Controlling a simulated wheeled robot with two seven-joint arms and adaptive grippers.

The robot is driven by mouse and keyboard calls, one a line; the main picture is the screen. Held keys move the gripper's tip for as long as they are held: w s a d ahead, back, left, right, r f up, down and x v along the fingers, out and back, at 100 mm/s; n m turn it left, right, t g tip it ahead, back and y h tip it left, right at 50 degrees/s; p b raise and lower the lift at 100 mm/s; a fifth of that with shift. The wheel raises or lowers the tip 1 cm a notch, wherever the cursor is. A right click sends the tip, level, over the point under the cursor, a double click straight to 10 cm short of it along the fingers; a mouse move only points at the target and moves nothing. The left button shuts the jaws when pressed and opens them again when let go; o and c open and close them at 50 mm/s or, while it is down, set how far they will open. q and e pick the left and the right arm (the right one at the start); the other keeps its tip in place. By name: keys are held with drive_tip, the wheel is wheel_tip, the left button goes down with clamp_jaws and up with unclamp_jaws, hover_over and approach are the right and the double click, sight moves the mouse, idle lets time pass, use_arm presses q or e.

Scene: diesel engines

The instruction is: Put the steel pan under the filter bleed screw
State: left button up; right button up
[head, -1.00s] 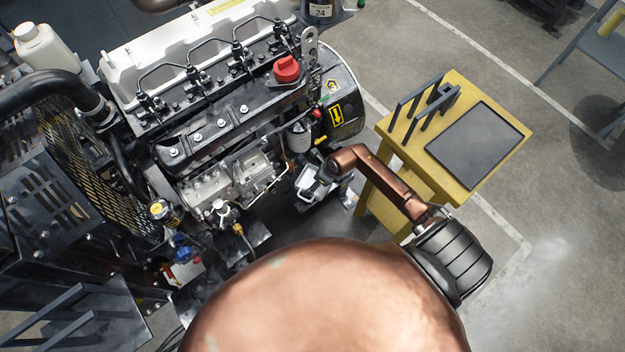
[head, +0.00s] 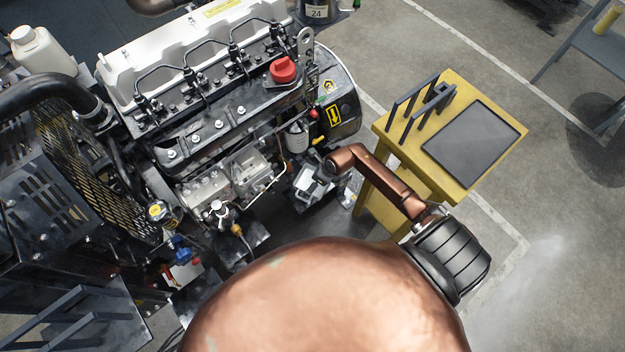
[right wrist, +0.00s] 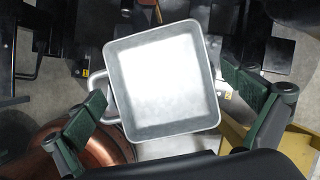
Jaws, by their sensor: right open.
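The steel pan (right wrist: 160,85) is a square, light grey, empty tray in the right wrist view, with a loop handle (right wrist: 97,98) on its left side. My right gripper (right wrist: 163,84) is open, with one green finger on each side of the pan; the left finger is by the handle. In the head view the right gripper (head: 318,178) is small and partly hidden by my wrist, beside the engine's lower side. The pale filter (head: 298,138) stands on the engine above it. I cannot make out the bleed screw. My left gripper is not in view.
A yellow table (head: 460,193) with a dark mat (head: 472,145) and upright dark bars stands right of the engine (head: 215,120). My copper arm crosses the lower middle. Dark frames and hoses fill the left.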

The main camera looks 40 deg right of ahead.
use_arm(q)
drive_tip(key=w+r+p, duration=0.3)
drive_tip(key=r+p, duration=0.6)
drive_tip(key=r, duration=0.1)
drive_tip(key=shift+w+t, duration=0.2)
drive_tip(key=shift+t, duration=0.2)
use_arm(e)
drive_tip(key=v, duration=1.2)
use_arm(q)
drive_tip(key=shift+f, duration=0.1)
use_arm(e)
drive_tip(key=shift+f, duration=0.1)
